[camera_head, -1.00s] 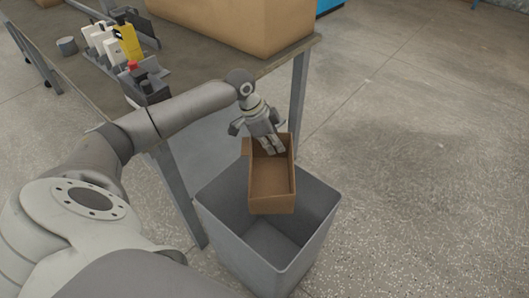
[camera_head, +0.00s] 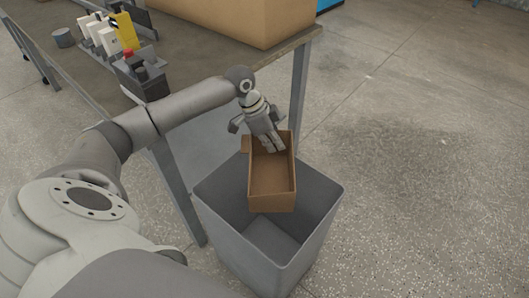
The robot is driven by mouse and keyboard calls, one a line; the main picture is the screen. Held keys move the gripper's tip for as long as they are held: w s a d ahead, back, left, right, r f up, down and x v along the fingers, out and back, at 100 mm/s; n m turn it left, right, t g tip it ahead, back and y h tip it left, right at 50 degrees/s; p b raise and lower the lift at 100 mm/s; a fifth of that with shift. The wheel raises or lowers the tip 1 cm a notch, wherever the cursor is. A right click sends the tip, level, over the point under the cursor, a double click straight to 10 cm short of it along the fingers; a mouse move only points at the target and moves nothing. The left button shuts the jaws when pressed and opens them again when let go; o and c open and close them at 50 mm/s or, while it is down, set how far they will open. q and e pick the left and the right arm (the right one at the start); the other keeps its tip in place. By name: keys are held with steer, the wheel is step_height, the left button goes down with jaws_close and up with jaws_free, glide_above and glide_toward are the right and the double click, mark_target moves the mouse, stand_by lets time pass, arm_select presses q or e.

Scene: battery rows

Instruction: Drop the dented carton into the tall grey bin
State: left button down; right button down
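The dented carton (camera_head: 271,178), a brown open-topped box, hangs tilted over the mouth of the tall grey bin (camera_head: 298,255). My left gripper (camera_head: 272,146) is at the carton's far end, with fingers reaching inside the box. It appears shut on the far wall, though the exact contact is partly hidden. The carton's lower end is over the bin's opening, and part of the bin's inside floor shows below it. My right gripper is not in view.
A work table (camera_head: 75,72) stands behind the bin, its leg (camera_head: 298,92) close by. On it are a large cardboard box (camera_head: 235,18), a rack with white and yellow items (camera_head: 124,32) and a grey cup (camera_head: 63,37). The floor at right is clear.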

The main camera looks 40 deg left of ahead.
arm_select(q)
steer(key=c, duration=1.6)
jaws_free()
steer(key=shift+o, duration=0.2)
steer(key=shift+r, duration=0.1)
steer(key=v, duration=1.2)
